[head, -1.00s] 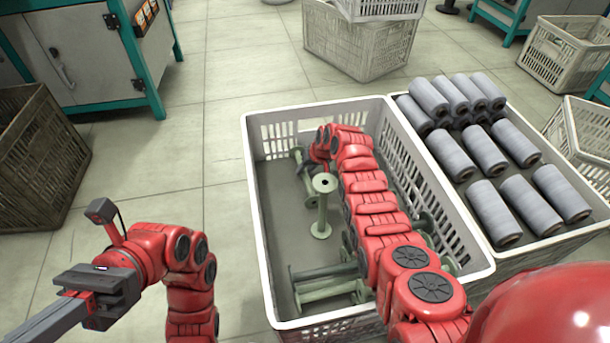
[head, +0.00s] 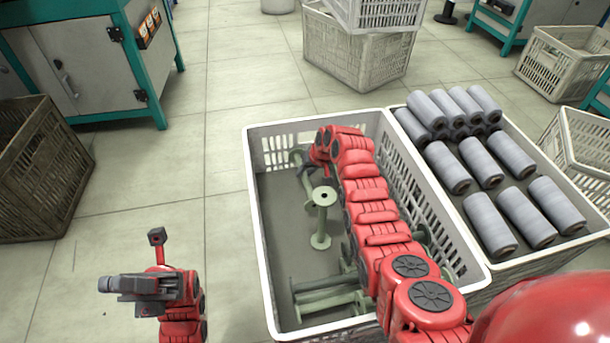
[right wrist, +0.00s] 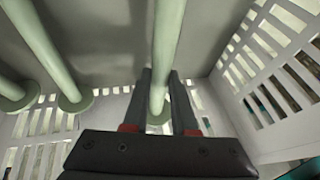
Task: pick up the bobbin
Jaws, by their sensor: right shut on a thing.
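My right gripper (right wrist: 160,95) is shut on a pale green bobbin (right wrist: 168,38) in the right wrist view, its two dark fingers on either side of the shaft. In the head view the right gripper (head: 308,172) is low inside the white crate (head: 262,262), near its far left corner, and my red arm partly hides it. Another green bobbin (head: 321,222) stands upright in the crate, and more lie on its floor. My left gripper (head: 125,284) is outside the crate at the lower left, with no bobbin near it; its jaw opening is unclear.
A second crate (head: 548,252) to the right holds several grey wound bobbins (head: 487,222). The white crate's slotted walls (right wrist: 265,75) stand close around the right gripper. A brown crate (head: 40,170) stands at the left. Clear tiled floor (head: 165,215) lies between.

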